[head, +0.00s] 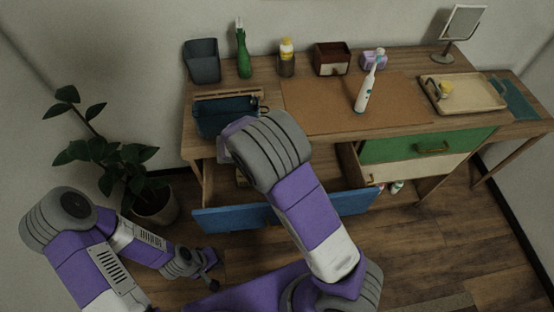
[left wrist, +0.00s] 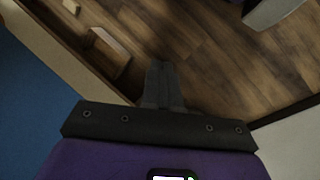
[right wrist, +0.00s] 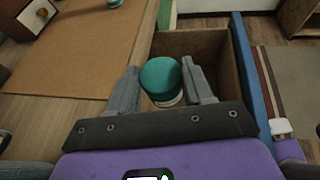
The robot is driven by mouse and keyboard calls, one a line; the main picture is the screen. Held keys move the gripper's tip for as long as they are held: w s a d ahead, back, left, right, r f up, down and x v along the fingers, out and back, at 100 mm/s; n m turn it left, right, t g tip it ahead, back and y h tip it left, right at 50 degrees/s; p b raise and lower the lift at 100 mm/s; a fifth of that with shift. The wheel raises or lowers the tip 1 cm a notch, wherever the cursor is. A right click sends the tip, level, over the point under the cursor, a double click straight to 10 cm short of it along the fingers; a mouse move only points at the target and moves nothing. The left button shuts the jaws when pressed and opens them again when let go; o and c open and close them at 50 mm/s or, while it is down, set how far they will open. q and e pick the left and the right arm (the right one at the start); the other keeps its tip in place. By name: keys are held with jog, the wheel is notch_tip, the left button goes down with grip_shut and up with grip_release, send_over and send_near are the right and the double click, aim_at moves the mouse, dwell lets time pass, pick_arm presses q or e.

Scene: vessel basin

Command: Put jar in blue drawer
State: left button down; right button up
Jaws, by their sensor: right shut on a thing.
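The jar has a teal lid (right wrist: 160,78) and a pale body. My right gripper (right wrist: 163,82) is shut on it, with one finger on each side. In the right wrist view the jar is over the open drawer's wooden interior (right wrist: 212,45). The blue drawer front (right wrist: 252,75) is to the right of the jar. In the head view the blue drawer (head: 232,218) is pulled out below the desk, and my right arm hides the jar and gripper. My left gripper (head: 210,284) is low at the left, its fingers together and empty in the left wrist view (left wrist: 162,85).
The desktop (head: 330,105) holds a toothbrush (head: 366,92), a tray (head: 475,95), a green bottle (head: 243,52) and a dark blue basket (head: 222,115). A green drawer (head: 400,148) is at the right. A potted plant (head: 150,200) stands near my left arm.

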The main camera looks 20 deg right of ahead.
jog(key=shift+s+f+b, duration=0.15)
jog(key=shift+f+b, duration=2.9)
jog(key=shift+f, duration=5.75)
jog(key=shift+f, duration=0.2)
jog(key=o, duration=1.1)
jog(key=shift+r, duration=0.1)
jog(key=shift+r, duration=0.15)
jog(key=p+v, duration=0.3)
jog(key=v, duration=0.9)
